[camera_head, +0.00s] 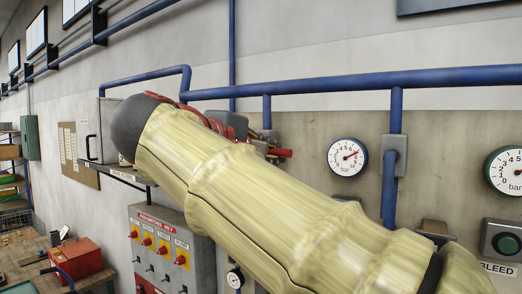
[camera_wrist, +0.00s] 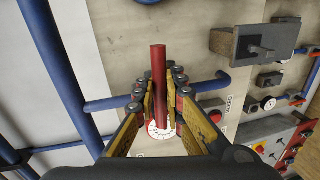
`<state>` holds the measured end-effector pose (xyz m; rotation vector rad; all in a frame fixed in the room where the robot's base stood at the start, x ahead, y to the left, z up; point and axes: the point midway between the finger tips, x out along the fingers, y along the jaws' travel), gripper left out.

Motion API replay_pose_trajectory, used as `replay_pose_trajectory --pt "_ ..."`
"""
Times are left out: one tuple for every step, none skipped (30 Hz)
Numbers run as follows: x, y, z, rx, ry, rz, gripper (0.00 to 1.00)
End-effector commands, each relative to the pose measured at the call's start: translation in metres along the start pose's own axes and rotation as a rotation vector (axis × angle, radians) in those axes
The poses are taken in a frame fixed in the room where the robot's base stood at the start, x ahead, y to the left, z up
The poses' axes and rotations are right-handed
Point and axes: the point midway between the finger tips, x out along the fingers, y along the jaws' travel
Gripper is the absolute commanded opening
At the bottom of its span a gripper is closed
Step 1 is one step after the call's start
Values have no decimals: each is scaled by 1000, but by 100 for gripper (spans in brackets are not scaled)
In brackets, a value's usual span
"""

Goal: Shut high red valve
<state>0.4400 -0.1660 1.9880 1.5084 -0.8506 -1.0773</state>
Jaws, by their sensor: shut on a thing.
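The red valve handle (camera_wrist: 159,80) is a straight red bar standing between my fingers in the wrist view. My gripper (camera_wrist: 161,98) is shut on it, with yellow-padded fingers on both sides. In the head view my pale yellow sleeved arm reaches up and left across the picture and hides most of the gripper. A red handle end (camera_head: 285,153) shows just beyond the arm. The valve body and its join to the pipe are largely hidden in both views.
A blue pipe (camera_head: 340,82) runs along the wall, with a drop (camera_head: 391,190) to the right. A pressure gauge (camera_head: 347,157) hangs beside my arm. A switch panel (camera_head: 160,245) is below left, and a red box (camera_head: 78,258) sits on a bench.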

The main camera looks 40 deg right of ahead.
Motion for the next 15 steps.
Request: replay_pose_trajectory --pt "-2 2 2 -14 0 1 0" --pt "-2 2 3 -22 -2 1 0" --pt "-3 2 5 -33 -4 1 0" --pt "-3 2 6 -39 -5 1 0" --pt "-4 2 6 -44 -6 1 0" --pt "-4 2 7 -50 -8 1 0" --pt "-4 2 8 -54 -8 1 0" --pt "-4 2 8 -57 -9 1 0" --pt "-4 3 8 -60 -9 1 0" --pt "-4 3 9 -62 -9 1 0" --pt "-4 3 9 -63 -10 1 0" --pt "-4 3 9 -64 -10 1 0" --pt "-4 3 9 -64 -10 1 0" --pt "-4 3 9 -64 -10 1 0" --pt "-4 3 9 -64 -10 1 0"
